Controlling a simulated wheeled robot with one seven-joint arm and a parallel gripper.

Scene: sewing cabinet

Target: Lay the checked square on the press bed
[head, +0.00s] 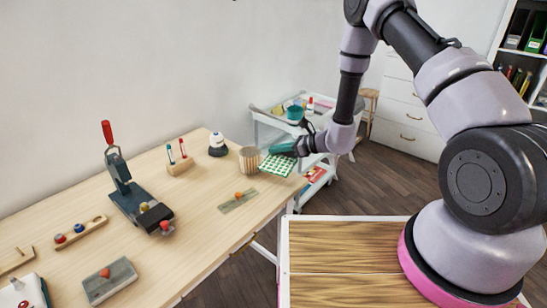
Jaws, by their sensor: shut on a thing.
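The green-and-white checked square (277,165) is at the right end of the table, tilted over the tabletop near its back right corner. My gripper (285,149) reaches in from the right and is shut on the square's far edge. The fingertips are small and partly hidden in this view. The press (122,172) stands on the left half of the table, with a red-knobbed lever raised upright. Its dark bed (130,203) lies low at the lever's foot. The square and my gripper are well to the right of the press.
A ribbed cup (249,160) stands just left of the square. A grey-green strip with an orange knob (238,201) lies in front. A wooden stand (180,166) and a white-and-dark object (217,145) stand behind. A white cart (262,117) is beyond the table. The middle tabletop is mostly clear.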

